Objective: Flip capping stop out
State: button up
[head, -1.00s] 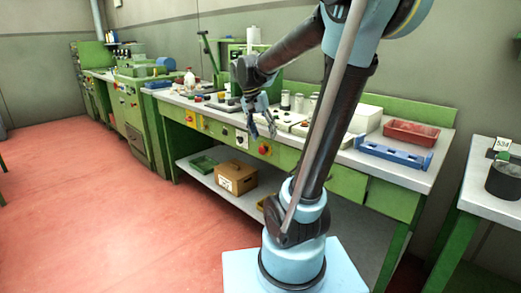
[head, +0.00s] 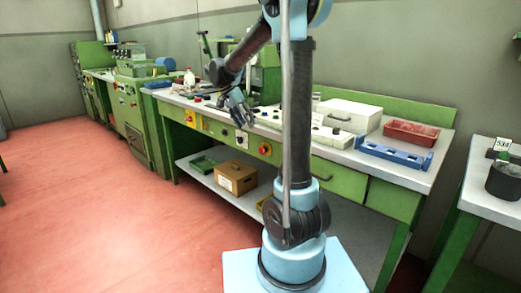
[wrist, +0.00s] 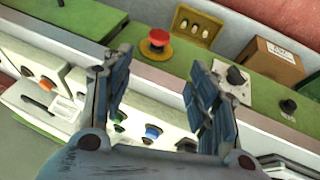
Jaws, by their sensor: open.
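My gripper (head: 240,108) is open and empty, above the front of the green workbench (head: 345,170). In the wrist view my gripper (wrist: 157,82) shows two separated fingers over the bench's front edge. Beyond them on the green front panel are a red mushroom button (wrist: 155,43) on yellow and a black rotary knob (wrist: 235,76) on a white plate. A smaller black knob (wrist: 287,106) sits to the right. A white control box (wrist: 48,102) with coloured buttons lies to the left. I cannot tell which part is the capping stop; the fingers hide some of the bench top.
A white box (head: 348,114), a red tray (head: 411,133) and a blue rack (head: 394,154) stand on the bench's right part. A cardboard box (head: 235,178) and a green tray (head: 203,164) are on the lower shelf. The red floor at left is clear.

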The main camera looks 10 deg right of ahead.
aim_at(263, 150)
jog(key=x, duration=1.5)
